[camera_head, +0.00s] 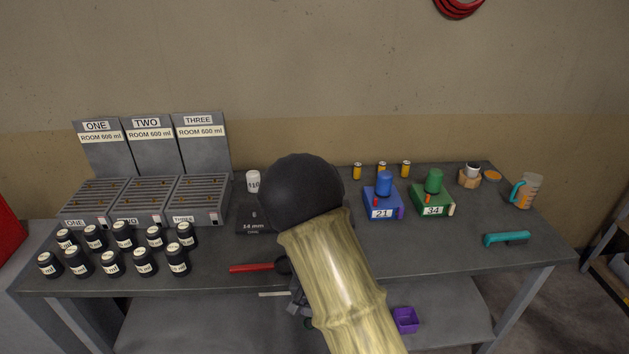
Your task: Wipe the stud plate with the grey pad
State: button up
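A dark plate (250,222) with an "8" and a "14 mm" label lies on the bench, left of my arm. It may be the stud plate; my arm's black joint hides much of its right side, and I cannot make out studs. No grey pad can be picked out; it may be hidden behind my arm. A small dark part (297,298) shows at the left edge of my arm, below the bench's front edge, and may be my gripper. Its fingers cannot be made out, nor whether it holds anything.
A red-handled tool (251,267) lies near the front edge of the bench (450,260). Several black jars (112,263) stand before three grey racks (146,199) at left. Blue (383,203) and green (432,200) stands, a jug (527,191) and a teal-handled tool (506,238) are at right.

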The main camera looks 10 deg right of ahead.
jog(key=w+d+f+n+b, duration=0.1)
jog(key=d+f+n, duration=0.1)
jog(key=d+f, duration=0.2)
jog(key=w+d+f+n+b, duration=0.1)
jog(key=d+f+n, duration=0.1)
jog(key=f, duration=0.7)
jog(key=shift+d+t, duration=0.4)
jog(key=shift+d, duration=0.45)
